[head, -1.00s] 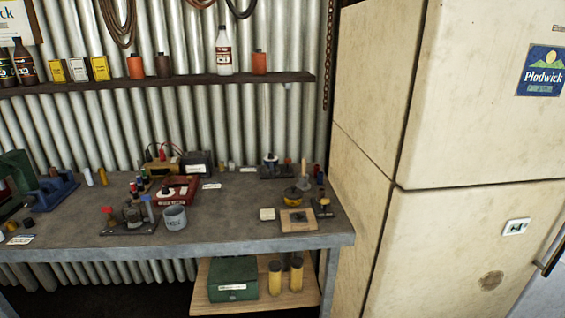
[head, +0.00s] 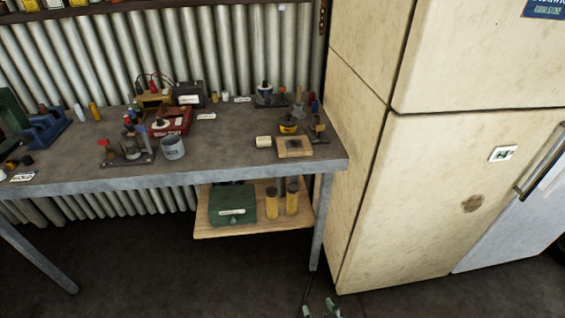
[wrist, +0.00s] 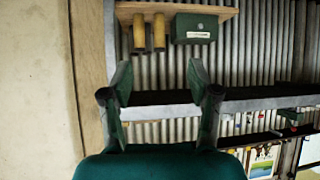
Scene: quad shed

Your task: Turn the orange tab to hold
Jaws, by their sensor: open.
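I cannot make out an orange tab for certain in either view. A small metal fixture (head: 130,150) at the left of the bench carries a small red piece and a blue one. A wooden block with a dark fitting (head: 294,148) lies at the bench's right front; its detail is too small to read. My gripper (head: 320,309) just shows at the bottom edge of the head view, low in front of the bench. In the wrist view my gripper (wrist: 158,80) is open and empty, its green fingers apart.
The grey workbench (head: 230,172) holds a grey cup (head: 173,147), a red tray (head: 172,122) and small tools. Below it, a wooden shelf (head: 238,231) carries a green box (head: 233,204) and two yellow cylinders. A cream cabinet (head: 400,190) stands at right. Floor in front is clear.

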